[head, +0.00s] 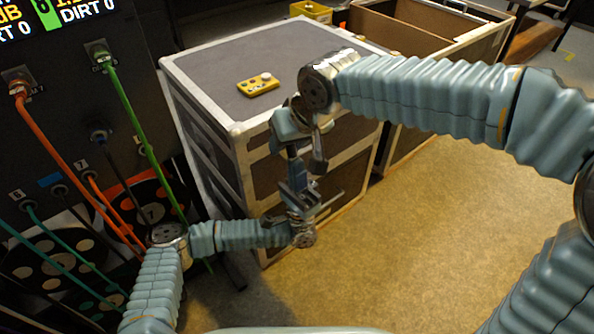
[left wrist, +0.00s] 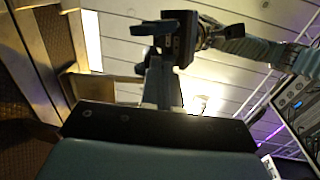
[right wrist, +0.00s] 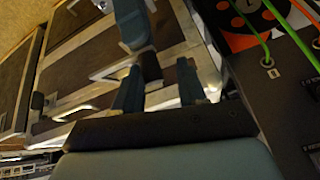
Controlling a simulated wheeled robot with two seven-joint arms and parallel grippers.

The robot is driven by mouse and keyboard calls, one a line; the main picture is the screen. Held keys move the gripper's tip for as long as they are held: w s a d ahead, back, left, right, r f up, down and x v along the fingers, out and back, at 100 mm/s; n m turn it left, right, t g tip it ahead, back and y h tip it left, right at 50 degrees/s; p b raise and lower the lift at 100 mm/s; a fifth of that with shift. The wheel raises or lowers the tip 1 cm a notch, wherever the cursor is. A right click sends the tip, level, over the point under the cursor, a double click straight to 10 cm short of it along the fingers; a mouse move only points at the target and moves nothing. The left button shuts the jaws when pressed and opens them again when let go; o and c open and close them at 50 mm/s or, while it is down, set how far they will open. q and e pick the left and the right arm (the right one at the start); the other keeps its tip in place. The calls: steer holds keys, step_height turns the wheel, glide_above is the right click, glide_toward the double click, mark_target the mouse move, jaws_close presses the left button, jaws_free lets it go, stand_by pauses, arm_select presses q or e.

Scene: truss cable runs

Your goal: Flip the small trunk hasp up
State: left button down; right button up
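The trunk (head: 235,95) is a grey-topped case with pale metal edging, and its front faces my arms. My right gripper (head: 305,172) is in front of it with fingers apart; its spread fingers (right wrist: 158,92) also show in the right wrist view. My left gripper (head: 298,195) is just below it, pointing up. In the left wrist view its fingers (left wrist: 162,85) look close together, with no held thing visible. In the right wrist view, metal fittings (right wrist: 72,112) show on the trunk front. I cannot tell which is the small hasp; the grippers cover part of the front.
A yellow remote (head: 258,85) lies on the trunk top. An open case (head: 400,40) stands behind to the right. A dark rack panel (head: 60,130) with orange and green cables (head: 130,115) is at left. The floor (head: 420,240) at right is clear.

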steer(key=shift+o, duration=0.5)
steer(key=shift+f, duration=0.15)
steer(key=shift+d, duration=0.15)
steer(key=shift+w+d, duration=0.15)
steer(key=shift+r, duration=0.2)
